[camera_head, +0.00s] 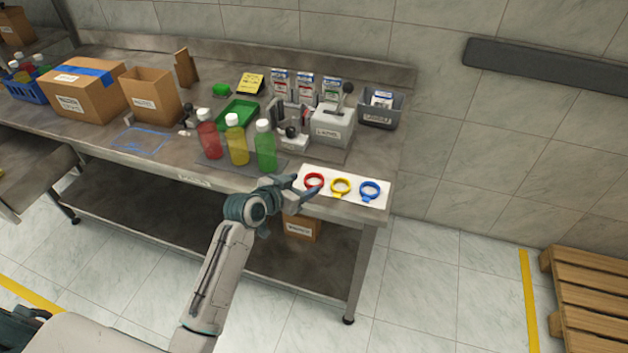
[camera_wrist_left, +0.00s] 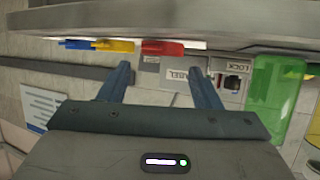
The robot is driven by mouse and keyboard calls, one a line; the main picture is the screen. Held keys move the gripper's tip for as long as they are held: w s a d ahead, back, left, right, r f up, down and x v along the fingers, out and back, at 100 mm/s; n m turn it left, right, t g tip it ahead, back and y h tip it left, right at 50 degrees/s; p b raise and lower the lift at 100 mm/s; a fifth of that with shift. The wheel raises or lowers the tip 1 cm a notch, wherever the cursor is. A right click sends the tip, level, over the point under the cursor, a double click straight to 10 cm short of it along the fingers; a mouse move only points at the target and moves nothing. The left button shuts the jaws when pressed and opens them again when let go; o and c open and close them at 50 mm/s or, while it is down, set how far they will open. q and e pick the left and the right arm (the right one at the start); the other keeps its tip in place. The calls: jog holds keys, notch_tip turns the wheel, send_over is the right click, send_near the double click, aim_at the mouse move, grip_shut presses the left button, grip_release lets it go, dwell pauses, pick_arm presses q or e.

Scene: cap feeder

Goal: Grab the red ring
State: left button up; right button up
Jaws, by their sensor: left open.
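The red ring (camera_head: 314,180) lies at the left end of a white mat (camera_head: 337,201) near the front right corner of the bench. A yellow ring (camera_head: 341,186) and a blue ring (camera_head: 370,190) lie to its right. My left gripper (camera_head: 309,190) is open and empty, with its fingers close to the red ring at the bench's front edge. In the left wrist view, the red ring (camera_wrist_left: 162,48) appears edge-on beyond and between the two spread fingers (camera_wrist_left: 162,72). I cannot tell the exact gap to it. My right gripper is not in view.
Red (camera_head: 208,140), yellow (camera_head: 236,145) and green (camera_head: 265,146) bottles stand left of the mat, close to my left gripper. A grey machine (camera_head: 332,126) with a lever stands behind. A cardboard box (camera_head: 301,226) sits on the lower shelf.

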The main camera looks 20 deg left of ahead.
aim_at(319, 176)
pick_arm(q)
jog(key=p+x, duration=0.1)
jog(key=x, duration=0.4)
jog(key=shift+a, duration=0.1)
jog(key=c, duration=0.7)
jog(key=shift+r, duration=0.1)
